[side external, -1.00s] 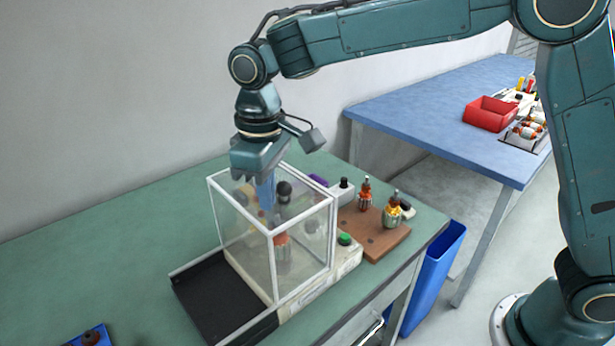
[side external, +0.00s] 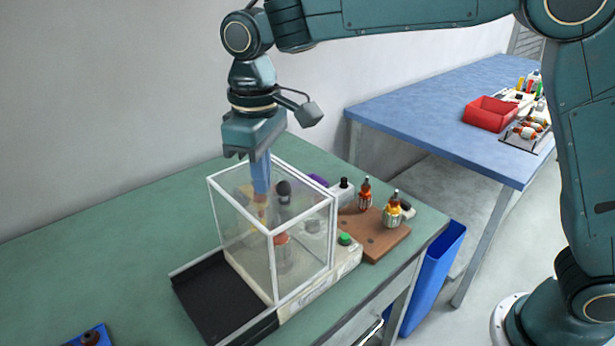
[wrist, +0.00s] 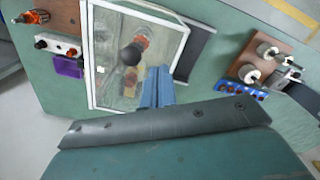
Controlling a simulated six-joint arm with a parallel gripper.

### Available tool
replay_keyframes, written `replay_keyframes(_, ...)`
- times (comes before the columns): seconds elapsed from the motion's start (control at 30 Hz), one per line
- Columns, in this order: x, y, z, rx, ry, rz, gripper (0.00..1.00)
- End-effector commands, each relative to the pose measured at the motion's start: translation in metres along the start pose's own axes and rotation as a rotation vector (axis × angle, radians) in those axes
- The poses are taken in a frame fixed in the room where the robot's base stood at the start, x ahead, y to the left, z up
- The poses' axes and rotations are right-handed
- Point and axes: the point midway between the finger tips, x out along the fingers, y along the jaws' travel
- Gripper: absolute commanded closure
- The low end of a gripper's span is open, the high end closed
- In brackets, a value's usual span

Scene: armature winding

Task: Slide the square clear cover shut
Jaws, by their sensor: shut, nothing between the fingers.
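The square clear cover (side external: 238,235) is a white-framed transparent box. It stands over the pale winding machine, and a dark knob and orange parts show through its walls. The black base track (side external: 218,298) lies bare to the left of the cover. In the wrist view the cover (wrist: 96,55) fills the upper middle. My gripper (side external: 262,190) points down, its blue fingers shut with nothing between them. The fingers are at the cover's far side near its top edge; I cannot tell whether they touch it. The wrist view shows the fingers (wrist: 157,100) by the cover's lower right corner.
A brown board (side external: 380,236) with wound armatures stands right of the cover, beside a green button (side external: 345,239). A blue tray (side external: 92,337) is at the front left. A blue bench (side external: 440,120) with a red bin (side external: 491,114) stands behind right. The green table's left is clear.

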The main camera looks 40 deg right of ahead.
Motion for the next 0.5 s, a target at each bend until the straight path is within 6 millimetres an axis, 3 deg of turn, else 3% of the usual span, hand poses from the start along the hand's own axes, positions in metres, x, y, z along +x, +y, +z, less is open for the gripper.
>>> replay_keyframes(0.5, -0.034, -0.009, -0.005, -0.001, 0.000, 0.000, 1.00)
